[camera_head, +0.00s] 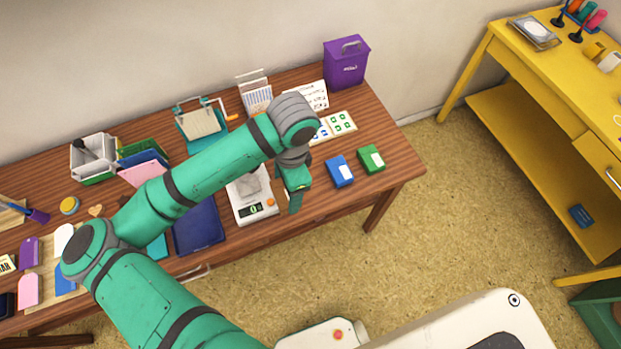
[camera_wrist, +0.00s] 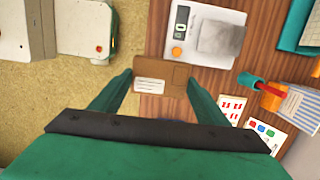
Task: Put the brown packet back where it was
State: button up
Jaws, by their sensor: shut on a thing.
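The brown packet (camera_wrist: 174,73), a flat piece with a white label, is held between the two fingers of my gripper (camera_wrist: 160,80) in the wrist view. My gripper (camera_head: 295,190) shows in the head view above the table's front part, just right of the white scale (camera_head: 245,213). The scale also shows in the wrist view (camera_wrist: 180,22). It has a greyish plate on top and its display seems to read 0.
A blue inkpad (camera_head: 340,171) and a green inkpad (camera_head: 371,158) lie right of my gripper on the brown table (camera_head: 395,165). A stamped card (camera_head: 338,126) and a purple bin (camera_head: 346,62) are behind. A dark blue folder (camera_head: 198,225) lies left of the scale.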

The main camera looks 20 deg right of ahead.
jog(key=w+d+f, duration=0.1)
jog(key=d+f, duration=0.1)
jog(key=w+d+f, duration=0.4)
jog(key=shift+w+d+f, duration=0.1)
jog(key=shift+d+f, duration=0.1)
jog(key=shift+d, duration=0.1)
jog(key=shift+w+d+f, duration=0.3)
jog(key=shift+d+f, duration=0.1)
jog(key=shift+f, duration=0.2)
jog(key=shift+w+d+f, duration=0.15)
jog(key=shift+f, duration=1.6)
jog(key=shift+f, duration=0.15)
jog(key=o, duration=1.3)
